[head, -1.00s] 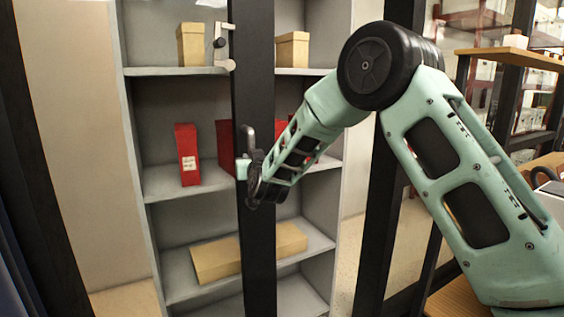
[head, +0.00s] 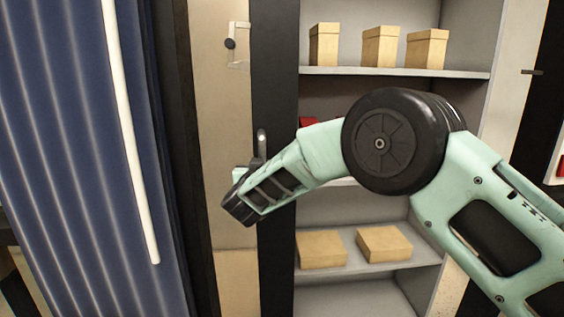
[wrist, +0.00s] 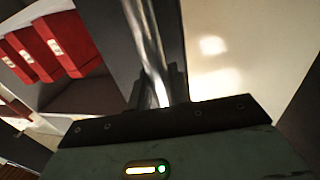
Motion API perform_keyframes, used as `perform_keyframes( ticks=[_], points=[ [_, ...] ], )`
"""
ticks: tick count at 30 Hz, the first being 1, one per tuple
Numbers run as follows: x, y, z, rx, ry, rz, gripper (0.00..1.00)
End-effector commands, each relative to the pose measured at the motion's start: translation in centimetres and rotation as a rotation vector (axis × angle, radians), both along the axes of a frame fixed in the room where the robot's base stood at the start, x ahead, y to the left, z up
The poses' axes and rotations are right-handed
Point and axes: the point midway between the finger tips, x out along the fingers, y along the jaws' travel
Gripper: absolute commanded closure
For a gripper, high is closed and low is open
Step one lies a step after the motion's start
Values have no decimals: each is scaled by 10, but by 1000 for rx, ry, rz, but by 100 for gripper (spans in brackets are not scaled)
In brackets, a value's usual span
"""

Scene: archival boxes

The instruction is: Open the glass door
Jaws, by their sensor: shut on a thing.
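The glass door's black upright frame (head: 274,80) stands left of centre in the head view, in front of the shelving. Its metal pull handle (head: 262,143) is a vertical bar on that frame; in the wrist view the shiny bar (wrist: 146,45) runs down between my fingers. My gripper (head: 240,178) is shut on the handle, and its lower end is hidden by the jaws. A clear plate with a dark knob (head: 231,44) sits beside the frame, higher up. The glass itself is hard to make out.
Grey shelving (head: 395,73) with tan boxes (head: 381,46) stands behind the door frame. Red boxes (wrist: 65,42) show at the left in the wrist view. A blue ribbed surface (head: 70,150) with a white vertical bar (head: 131,130) is close on the left.

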Motion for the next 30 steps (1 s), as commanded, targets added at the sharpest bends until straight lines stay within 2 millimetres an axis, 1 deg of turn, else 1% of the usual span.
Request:
perform_keyframes(
  ticks=[7,20,21,22,23,30],
  points=[
    [0,13,1,0,-4,-7,100],
    [1,15,2,-1,-6,-8,100],
    [1,15,2,-1,-7,-7,72],
    [1,15,2,-1,-7,-7,64],
    [1,16,2,-1,-6,-7,61],
    [0,16,1,0,-4,-6,61]
  ],
)
